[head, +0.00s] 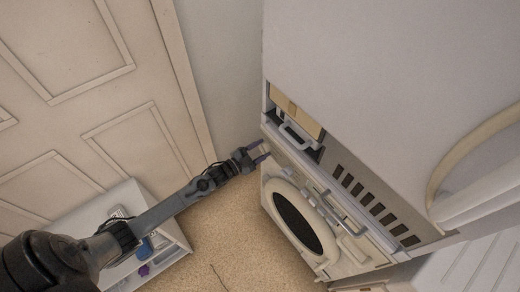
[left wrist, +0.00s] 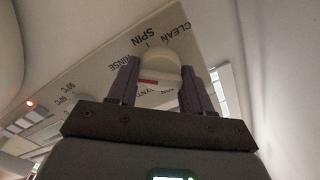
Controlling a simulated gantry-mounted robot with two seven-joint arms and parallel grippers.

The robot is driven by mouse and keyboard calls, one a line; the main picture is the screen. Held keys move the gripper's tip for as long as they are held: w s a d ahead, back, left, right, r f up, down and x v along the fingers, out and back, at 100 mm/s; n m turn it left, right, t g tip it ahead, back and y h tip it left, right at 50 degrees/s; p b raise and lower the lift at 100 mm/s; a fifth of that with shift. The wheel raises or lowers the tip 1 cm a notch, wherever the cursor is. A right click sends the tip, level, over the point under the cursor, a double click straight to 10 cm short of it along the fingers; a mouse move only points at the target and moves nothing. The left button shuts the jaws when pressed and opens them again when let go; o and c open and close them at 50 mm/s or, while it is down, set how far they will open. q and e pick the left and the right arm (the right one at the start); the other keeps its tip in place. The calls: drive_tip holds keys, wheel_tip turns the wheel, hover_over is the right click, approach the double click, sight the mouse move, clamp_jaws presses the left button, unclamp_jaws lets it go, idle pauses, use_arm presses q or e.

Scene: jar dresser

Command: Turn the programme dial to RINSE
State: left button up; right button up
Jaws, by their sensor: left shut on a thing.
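The programme dial (left wrist: 158,68) is a pale knob on the machine's panel, with a short red mark (left wrist: 148,82) on it. Printed words surround it: SPIN and CLEAN on its far side, RINSE (left wrist: 120,63) to its left, and a partly hidden word at the near side. I cannot tell exactly which word the red mark points at. My left gripper (head: 260,153) is at the upper left end of the washing machine's front (head: 280,158). In the left wrist view its fingers (left wrist: 158,85) are on both sides of the dial, shut on it. My right gripper is not in view.
The machine's round door (head: 297,222) is below the panel, with a handle bar (head: 343,212) beside it. A red light (left wrist: 30,103) glows on the panel. A low white shelf unit (head: 177,235) holding small items stands beneath my left arm. The floor (head: 225,240) between is clear.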

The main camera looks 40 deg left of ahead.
use_arm(q)
drive_tip(key=shift+m, duration=0.6)
drive_tip(key=o, duration=1)
drive_tip(key=shift+o, duration=0.2)
drive_tip(key=p+v, duration=0.2)
drive_tip(key=v, duration=0.8)
drive_tip(key=shift+s, duration=0.35)
drive_tip(key=shift+a, duration=0.1)
